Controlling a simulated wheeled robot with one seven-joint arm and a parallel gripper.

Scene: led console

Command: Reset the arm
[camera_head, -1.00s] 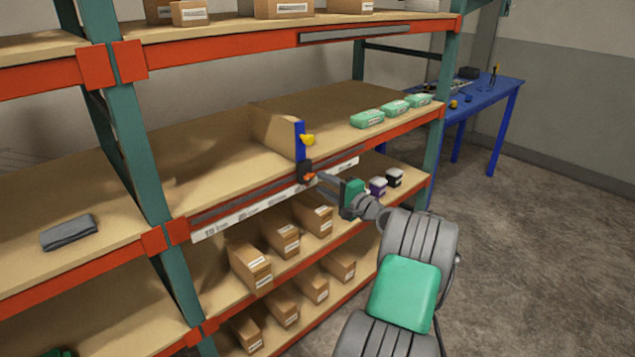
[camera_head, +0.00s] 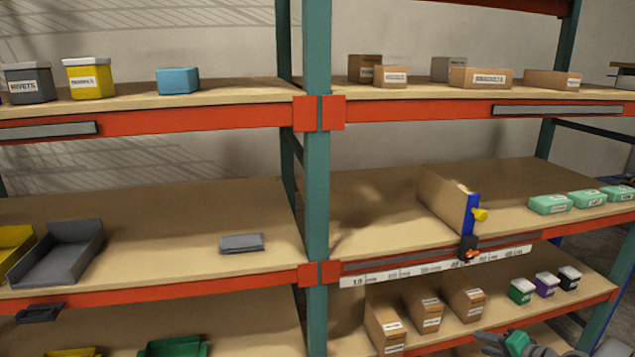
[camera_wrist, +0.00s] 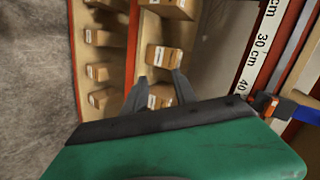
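My gripper (camera_head: 478,336) shows at the bottom edge in the head view, below and apart from the divider. In the wrist view its two dark fingers (camera_wrist: 160,77) stand apart with nothing held between them; cardboard boxes show beyond. The brown divider (camera_head: 446,203) stands upright on the middle shelf, with a blue front edge and a yellow knob (camera_head: 480,214). A black and orange clamp (camera_head: 467,248) sits at its foot, over the white centimetre ruler (camera_head: 400,272). Most of my arm is out of the head view.
The shelf rack's green upright (camera_head: 317,180) stands mid-view. Several cardboard boxes (camera_head: 428,310) sit on the lower shelf, near my gripper. Green packs (camera_head: 549,204) lie right of the divider. A grey folded item (camera_head: 241,243) lies on the left shelf.

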